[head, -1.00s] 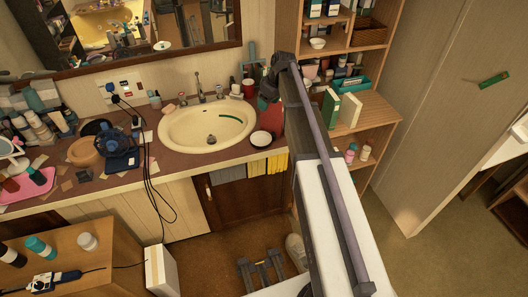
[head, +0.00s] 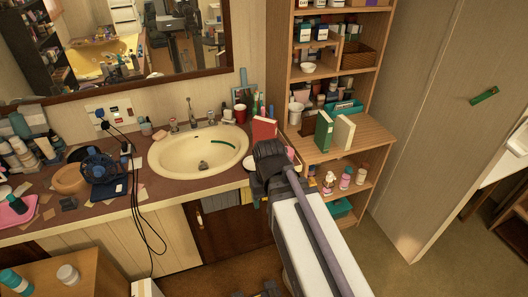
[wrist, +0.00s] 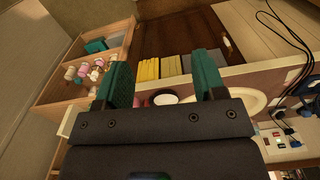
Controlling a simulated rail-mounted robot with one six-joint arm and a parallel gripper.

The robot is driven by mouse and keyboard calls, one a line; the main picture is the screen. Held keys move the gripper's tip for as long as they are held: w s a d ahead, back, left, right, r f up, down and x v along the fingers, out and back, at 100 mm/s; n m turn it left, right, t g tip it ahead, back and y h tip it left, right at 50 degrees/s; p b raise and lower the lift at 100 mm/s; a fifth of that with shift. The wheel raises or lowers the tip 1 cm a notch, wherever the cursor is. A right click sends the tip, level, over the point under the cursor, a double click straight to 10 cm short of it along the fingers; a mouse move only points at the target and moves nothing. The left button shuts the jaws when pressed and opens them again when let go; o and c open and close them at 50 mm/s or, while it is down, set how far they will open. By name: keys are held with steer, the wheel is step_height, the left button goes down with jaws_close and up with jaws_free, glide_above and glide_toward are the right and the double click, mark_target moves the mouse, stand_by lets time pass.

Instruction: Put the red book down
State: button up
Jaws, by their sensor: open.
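The red book (head: 264,129) shows in the head view at the right end of the counter, just right of the sink. It looks upright, and its lower part is hidden behind my wrist. My gripper (wrist: 163,62) shows in the wrist view with its two teal fingers spread wide apart and no book between them. I cannot tell how far the fingers are from the book.
The sink (head: 198,151) is left of the book, with a red cup (head: 240,113) behind. A shelf unit (head: 350,140) stands close on the right, holding a green book (head: 324,131) and a cream book (head: 344,132). Yellow towels (wrist: 148,69) hang at the counter front.

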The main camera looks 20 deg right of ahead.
steer(key=w+d+f+m+t+y+b, duration=0.1)
steer(key=w+d+f+m+y+b, duration=0.1)
steer(key=w+d+f+b, duration=0.4)
steer(key=w+d+f+m+y+b, duration=0.15)
steer(key=w+f+b, duration=0.3)
steer(key=f, duration=0.45)
steer(key=m+t+y+b, duration=0.9)
steer(key=m+t+b, duration=0.25)
steer(key=m, duration=1.15)
glide_toward(268, 134)
steer(key=shift+t, duration=0.35)
steer(key=x, duration=0.3)
steer(key=f+x, duration=0.1)
steer(key=x, duration=0.3)
steer(key=w+d+x, duration=0.1)
steer(key=x, duration=0.2)
steer(key=shift+w+a+f, duration=0.2)
steer(key=shift+f, duration=0.2)
jaws_close()
